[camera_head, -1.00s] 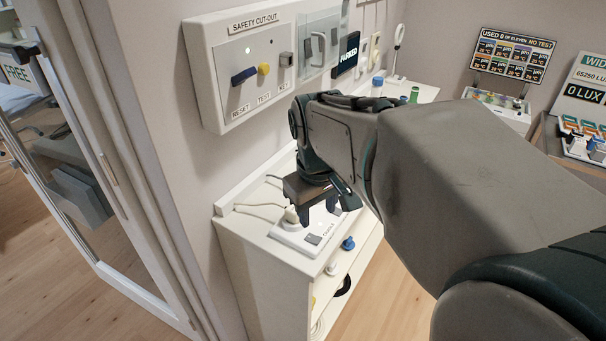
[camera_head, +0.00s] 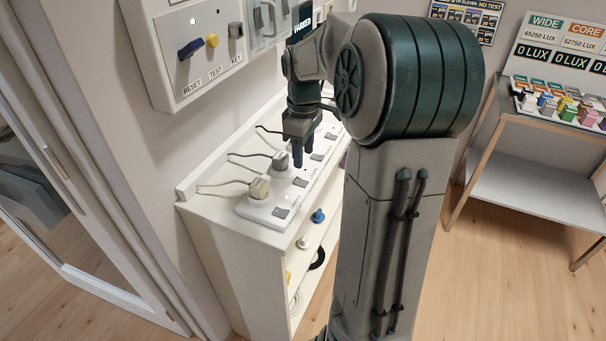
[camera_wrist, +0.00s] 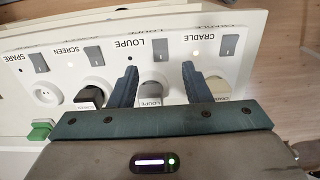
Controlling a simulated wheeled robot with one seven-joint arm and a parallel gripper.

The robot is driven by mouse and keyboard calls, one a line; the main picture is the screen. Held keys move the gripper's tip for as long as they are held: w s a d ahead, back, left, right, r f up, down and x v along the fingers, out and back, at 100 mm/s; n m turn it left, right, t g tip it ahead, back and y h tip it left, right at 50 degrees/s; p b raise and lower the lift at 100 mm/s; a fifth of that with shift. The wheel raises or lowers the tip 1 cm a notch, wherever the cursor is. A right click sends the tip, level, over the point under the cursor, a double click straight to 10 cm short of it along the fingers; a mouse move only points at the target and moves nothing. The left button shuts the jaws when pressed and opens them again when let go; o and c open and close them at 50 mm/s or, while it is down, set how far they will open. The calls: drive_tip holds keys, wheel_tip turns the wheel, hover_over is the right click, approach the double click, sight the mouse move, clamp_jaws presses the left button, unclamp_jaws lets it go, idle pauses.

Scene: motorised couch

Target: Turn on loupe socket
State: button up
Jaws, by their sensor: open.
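The white socket strip (camera_head: 251,209) lies on top of the white cabinet and also fills the wrist view (camera_wrist: 112,66). The loupe socket's grey switch (camera_wrist: 160,49) sits beside the LOUPE label, and the small indicator (camera_wrist: 130,58) by it looks dark. The grey loupe plug (camera_wrist: 151,90) is in its socket. My gripper (camera_wrist: 161,72) is open, with one finger on each side of the loupe plug in the picture; contact is not clear. In the head view my gripper (camera_head: 297,157) points down over the strip near the loupe plug (camera_head: 280,161).
The cradle plug (camera_wrist: 218,88) and cradle switch (camera_wrist: 229,45) are to the right; its indicator (camera_wrist: 196,53) looks lit. The screen plug (camera_wrist: 90,96) is to the left. The safety cut-out panel (camera_head: 190,60) hangs on the wall above. Cables run behind the plugs.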

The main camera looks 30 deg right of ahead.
sight(304, 183)
wheel_tip(304, 183, down, 8)
drive_tip(key=shift+r, duration=0.1)
